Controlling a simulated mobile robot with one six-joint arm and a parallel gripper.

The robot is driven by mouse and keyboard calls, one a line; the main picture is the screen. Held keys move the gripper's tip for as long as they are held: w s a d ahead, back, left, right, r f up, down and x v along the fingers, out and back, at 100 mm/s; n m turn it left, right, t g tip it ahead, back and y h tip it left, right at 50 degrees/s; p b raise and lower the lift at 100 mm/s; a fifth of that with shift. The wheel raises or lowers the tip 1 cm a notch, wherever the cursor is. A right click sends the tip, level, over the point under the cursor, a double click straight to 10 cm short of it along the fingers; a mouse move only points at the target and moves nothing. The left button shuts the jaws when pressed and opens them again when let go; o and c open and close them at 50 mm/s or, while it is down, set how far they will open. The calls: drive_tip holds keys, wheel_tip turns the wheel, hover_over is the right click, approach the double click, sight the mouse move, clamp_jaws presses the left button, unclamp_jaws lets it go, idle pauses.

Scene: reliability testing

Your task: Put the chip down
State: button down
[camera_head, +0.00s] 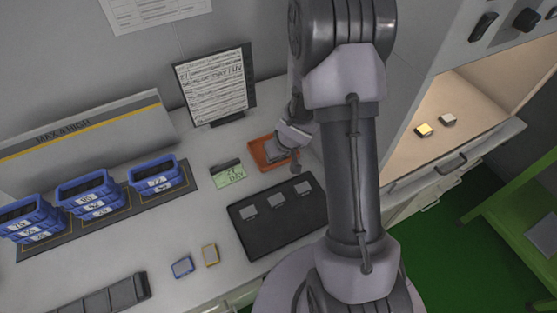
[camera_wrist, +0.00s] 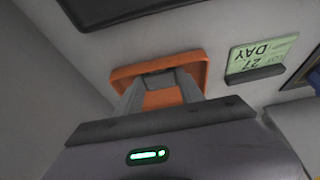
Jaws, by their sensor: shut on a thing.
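My gripper (camera_wrist: 161,82) is shut on a dark grey chip (camera_wrist: 158,79), which shows between the fingertips in the wrist view. The chip is over the orange tray (camera_wrist: 196,70); I cannot tell whether it touches the tray floor. In the head view my gripper (camera_head: 284,146) reaches down at the orange tray (camera_head: 258,154), and the wrist and fingers hide part of the tray. The chip cannot be told apart clearly from the fingers there.
A black tray (camera_head: 262,234) with three grey chips lies in front. A green day card (camera_head: 229,175) stands left of the orange tray, an upright sheet (camera_head: 214,84) behind. Blue bins (camera_head: 90,190) stand left. Two small pieces (camera_head: 424,130) lie in the lit chamber.

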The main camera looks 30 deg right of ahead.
drive_tip(key=shift+r, duration=0.2)
drive_tip(key=shift+f, duration=0.25)
drive_tip(key=c, duration=0.7)
unclamp_jaws()
drive_tip(key=shift+c, duration=0.2)
